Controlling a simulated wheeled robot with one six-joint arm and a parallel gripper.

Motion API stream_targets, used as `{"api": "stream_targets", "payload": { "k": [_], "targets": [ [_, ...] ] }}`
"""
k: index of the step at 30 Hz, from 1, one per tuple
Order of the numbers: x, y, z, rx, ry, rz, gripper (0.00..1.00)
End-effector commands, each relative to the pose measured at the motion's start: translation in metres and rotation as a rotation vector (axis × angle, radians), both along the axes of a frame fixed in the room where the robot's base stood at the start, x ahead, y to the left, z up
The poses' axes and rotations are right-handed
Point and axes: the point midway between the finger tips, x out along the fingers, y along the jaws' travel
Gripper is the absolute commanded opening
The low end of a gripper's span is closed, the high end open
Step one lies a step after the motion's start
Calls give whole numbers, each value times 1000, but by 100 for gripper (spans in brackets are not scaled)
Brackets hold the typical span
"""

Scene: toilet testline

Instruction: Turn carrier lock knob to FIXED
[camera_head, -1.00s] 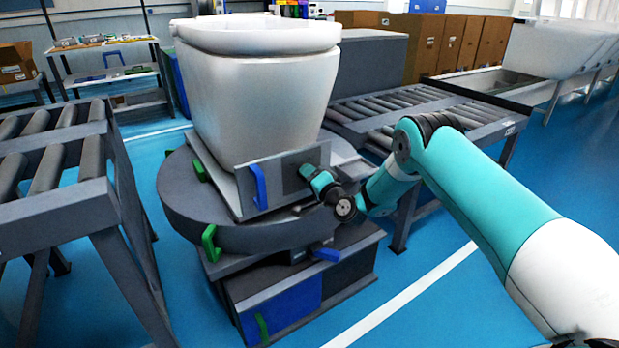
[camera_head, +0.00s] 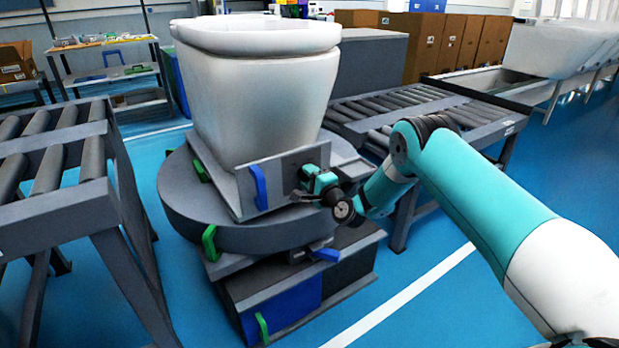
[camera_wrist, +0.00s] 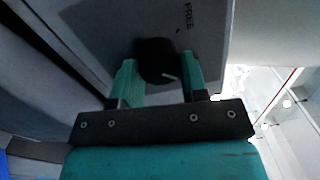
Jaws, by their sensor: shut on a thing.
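The carrier lock knob (camera_wrist: 157,62) is round and black with a white mark on its face, on a grey panel. The word FREE (camera_wrist: 188,15) is printed on the panel above and right of it in the wrist view. No FIXED label is visible there. My gripper (camera_wrist: 157,80) has its two teal fingers on either side of the knob, shut on it. In the head view my gripper (camera_head: 308,180) is at the right part of the carrier's front plate (camera_head: 285,182) and hides the knob. The white toilet bowl (camera_head: 255,95) stands upright on the carrier.
The carrier rests on a round grey turntable (camera_head: 185,205) with green handles. A blue handle (camera_head: 261,187) stands on the front plate, left of my gripper. A blue lever (camera_head: 327,254) sticks out below. Roller conveyors flank the station on the left (camera_head: 60,165) and right (camera_head: 400,108).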

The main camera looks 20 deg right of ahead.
Motion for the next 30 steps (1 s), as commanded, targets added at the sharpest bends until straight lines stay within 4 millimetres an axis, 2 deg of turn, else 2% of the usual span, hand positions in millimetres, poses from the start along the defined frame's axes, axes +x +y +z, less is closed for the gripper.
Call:
{"api": "stream_targets", "payload": {
  "k": [9,10,12,13,23,30],
  "targets": [
    [0,-1,0,1,0,-1,16],
    [0,-1,0,1,0,-1,45],
    [0,-1,0,1,0,-1,61],
    [0,-1,0,1,0,-1,66],
    [-2,-1,-1,1,1,0,66],
    [-26,-10,-3,3,5,-2,66]
  ]
}}
